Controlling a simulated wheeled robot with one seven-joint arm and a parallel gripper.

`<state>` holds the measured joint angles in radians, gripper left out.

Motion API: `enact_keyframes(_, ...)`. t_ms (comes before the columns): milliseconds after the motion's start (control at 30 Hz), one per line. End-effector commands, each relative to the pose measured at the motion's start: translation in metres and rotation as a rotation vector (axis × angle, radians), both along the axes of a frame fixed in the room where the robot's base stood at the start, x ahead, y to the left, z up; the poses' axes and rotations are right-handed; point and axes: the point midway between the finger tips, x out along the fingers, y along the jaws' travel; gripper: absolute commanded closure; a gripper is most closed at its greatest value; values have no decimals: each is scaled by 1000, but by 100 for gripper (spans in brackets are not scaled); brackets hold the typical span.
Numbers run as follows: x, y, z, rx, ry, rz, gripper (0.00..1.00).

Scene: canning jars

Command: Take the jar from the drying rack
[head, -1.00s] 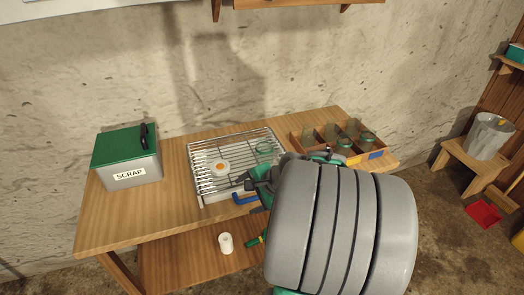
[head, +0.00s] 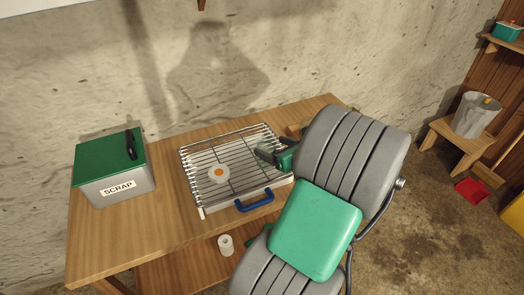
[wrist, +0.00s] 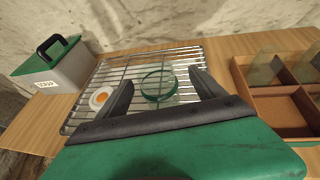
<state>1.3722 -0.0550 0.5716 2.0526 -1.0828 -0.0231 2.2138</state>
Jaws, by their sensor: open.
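The drying rack (head: 193,183), a metal wire grid with a blue handle (head: 254,200) at its front, sits on the wooden bench. In the wrist view the rack (wrist: 183,55) bears a clear glass jar (wrist: 158,84) with a green rim. The jar appears between the two dark fingers of my gripper (wrist: 164,88), with a gap on each side; I cannot tell how deep it is between them. In the head view my gripper (head: 266,151) is over the right part of the rack, and my arm and gripper hide the jar.
A white disc with an orange centre (head: 219,174) lies on the rack, left of the jar. A grey SCRAP box (head: 125,190) with a green lid stands left. A divided wooden crate (wrist: 242,82) holding glass is at the right. A white roll (head: 225,245) is below the bench top.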

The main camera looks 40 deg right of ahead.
Motion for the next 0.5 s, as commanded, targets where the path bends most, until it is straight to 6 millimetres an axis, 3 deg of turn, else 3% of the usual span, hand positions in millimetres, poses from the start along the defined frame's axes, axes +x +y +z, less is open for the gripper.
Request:
enact_keyframes(300,50,2,-19,-2,2,7,21)
enact_keyframes(500,60,0,-23,-3,1,3,21)
